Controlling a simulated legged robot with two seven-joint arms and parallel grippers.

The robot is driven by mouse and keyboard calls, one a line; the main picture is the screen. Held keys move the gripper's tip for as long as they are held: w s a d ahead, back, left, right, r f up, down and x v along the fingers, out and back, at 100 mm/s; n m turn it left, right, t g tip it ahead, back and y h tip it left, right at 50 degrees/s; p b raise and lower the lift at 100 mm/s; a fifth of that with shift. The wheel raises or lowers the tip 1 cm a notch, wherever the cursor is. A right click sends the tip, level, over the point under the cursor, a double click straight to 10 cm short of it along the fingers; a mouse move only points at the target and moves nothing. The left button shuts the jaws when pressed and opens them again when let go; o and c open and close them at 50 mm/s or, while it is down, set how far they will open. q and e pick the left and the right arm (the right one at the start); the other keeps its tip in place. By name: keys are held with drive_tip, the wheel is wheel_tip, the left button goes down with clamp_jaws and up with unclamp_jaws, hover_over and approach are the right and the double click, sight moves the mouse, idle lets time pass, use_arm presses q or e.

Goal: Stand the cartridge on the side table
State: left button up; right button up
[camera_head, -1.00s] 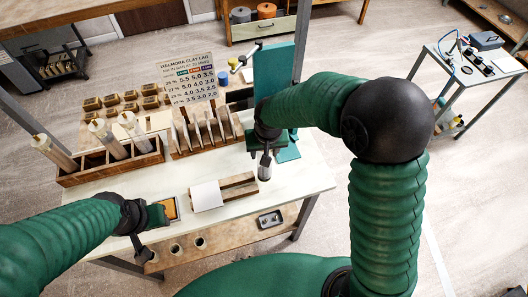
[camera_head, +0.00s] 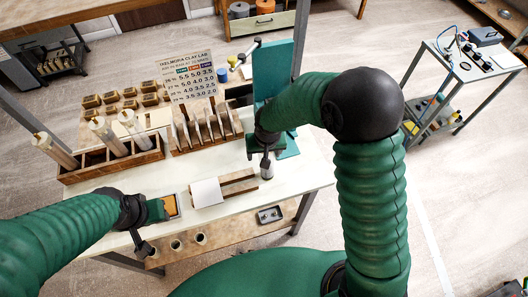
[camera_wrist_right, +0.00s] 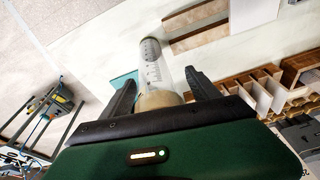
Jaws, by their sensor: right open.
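A clear cylindrical cartridge with printed marks and a tan end (camera_wrist_right: 157,72) lies between the two fingers of my right gripper (camera_wrist_right: 160,95) in the right wrist view. The fingers are apart, with gaps beside it. In the head view the cartridge (camera_head: 267,171) shows just below my right gripper (camera_head: 266,152), over the right part of the white workbench (camera_head: 300,180); its lower contact is unclear. My left gripper (camera_head: 150,228) is open and empty at the bench's front left. A small metal-framed side table (camera_head: 484,75) stands apart at upper right.
A green press-like stand (camera_head: 273,72) is right behind my right gripper. A wooden rack (camera_head: 112,163) holds several tubes at left. A low wooden cradle (camera_head: 240,190) and a white sheet (camera_head: 207,193) lie in front. The side table bears a blue-grey box (camera_head: 485,36) and small instruments.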

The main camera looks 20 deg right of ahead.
drive_tip(key=b+v, duration=0.1)
drive_tip(key=v, duration=1.1)
drive_tip(key=s+d+f, duration=0.3)
drive_tip(key=s, duration=0.3)
drive_tip(key=s+d+f+n, duration=0.1)
drive_tip(key=s+d+f, duration=0.2)
drive_tip(key=s, duration=0.3)
drive_tip(key=shift+d, duration=0.35)
drive_tip(key=shift+s+r, duration=0.1)
drive_tip(key=shift+s, duration=0.05)
drive_tip(key=shift+d, duration=0.2)
